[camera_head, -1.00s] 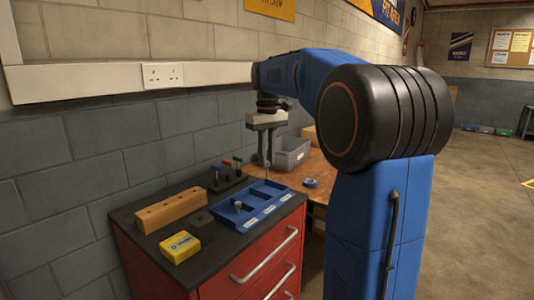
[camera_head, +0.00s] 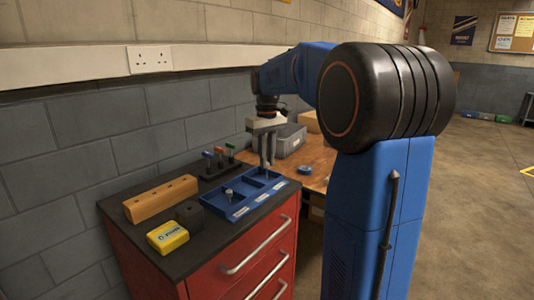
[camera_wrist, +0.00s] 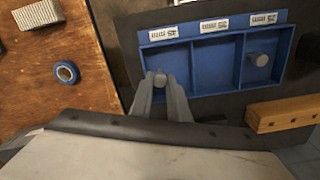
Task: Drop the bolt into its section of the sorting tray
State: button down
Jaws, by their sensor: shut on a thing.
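The blue sorting tray (camera_head: 240,212) lies on the dark top of a red cabinet and has three labelled sections, also seen in the wrist view (camera_wrist: 214,66). My gripper (camera_head: 267,160) is shut on a bolt (camera_head: 265,173), which hangs head up over the tray's right-end section. In the wrist view my gripper (camera_wrist: 160,84) has its fingers around the bolt head (camera_wrist: 160,76), at the left-end section there. The bolt's lower end is hard to make out. A second bolt (camera_head: 229,194) stands in the opposite end section, also seen in the wrist view (camera_wrist: 262,59).
A wooden block with holes (camera_head: 160,199), a dark block (camera_head: 189,212) and a yellow box (camera_head: 167,237) sit left of the tray. A rack of coloured-handled tools (camera_head: 219,162) stands behind it. A grey bin (camera_head: 290,142) and blue tape roll (camera_head: 304,170) lie on the wooden bench.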

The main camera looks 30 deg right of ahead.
jog(key=shift+f, duration=0.15)
jog(key=c, duration=1.6)
grip_release()
notch_tip(320, 180, up, 17)
jog(key=shift+r, duration=0.2)
